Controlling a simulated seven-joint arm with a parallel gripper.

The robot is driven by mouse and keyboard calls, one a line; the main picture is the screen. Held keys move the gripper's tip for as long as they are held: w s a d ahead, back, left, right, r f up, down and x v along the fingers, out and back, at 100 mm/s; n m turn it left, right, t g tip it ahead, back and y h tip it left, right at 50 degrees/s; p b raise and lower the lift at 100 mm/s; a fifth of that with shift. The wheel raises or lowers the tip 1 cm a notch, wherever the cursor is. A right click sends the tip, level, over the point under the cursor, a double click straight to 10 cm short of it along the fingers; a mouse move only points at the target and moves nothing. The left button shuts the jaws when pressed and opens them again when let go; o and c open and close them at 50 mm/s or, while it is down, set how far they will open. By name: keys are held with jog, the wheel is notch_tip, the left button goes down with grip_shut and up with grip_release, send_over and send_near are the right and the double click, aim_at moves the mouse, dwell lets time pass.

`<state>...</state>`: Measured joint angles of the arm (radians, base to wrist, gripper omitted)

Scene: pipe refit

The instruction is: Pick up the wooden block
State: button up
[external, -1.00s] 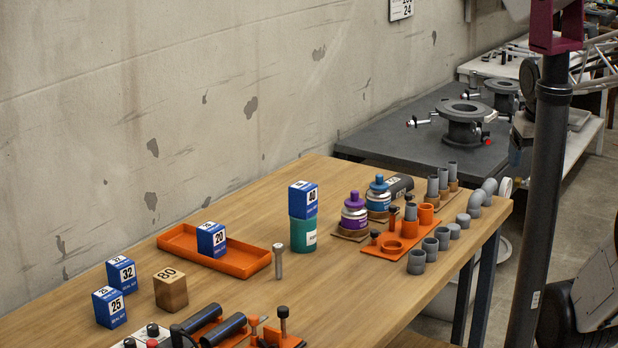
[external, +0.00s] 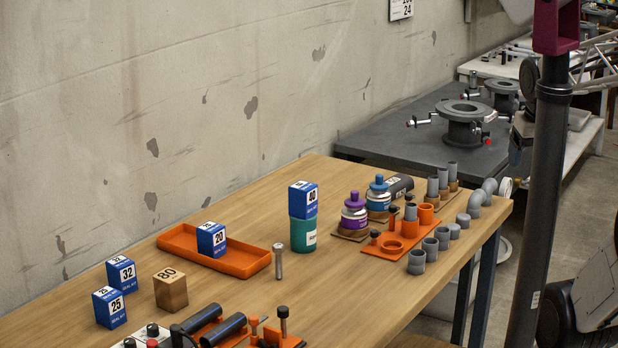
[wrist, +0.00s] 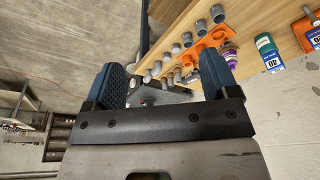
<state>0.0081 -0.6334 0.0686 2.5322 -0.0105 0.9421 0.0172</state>
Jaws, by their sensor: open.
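The wooden block (external: 170,289) is a brown cube marked 80. It stands on the wooden table in the external view, right of two blue boxes and in front of the orange tray. I cannot make it out in the wrist view. My gripper (wrist: 165,82) shows in the wrist view with its two fingers wide apart and nothing between them. It is away from the block, and the table's far end with its grey pipe pieces shows beyond the fingers. The gripper's fingers do not show in the external view.
Blue boxes marked 32 (external: 121,273) and 25 (external: 109,307) stand close to the block's left. The orange tray (external: 258,266) holds a box marked 20 (external: 211,239). Black cylinders (external: 222,330) lie in front. A box marked 40 (external: 303,200) sits on a green cylinder (external: 303,234).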

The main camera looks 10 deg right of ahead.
jog(key=shift+o, duration=0.8)
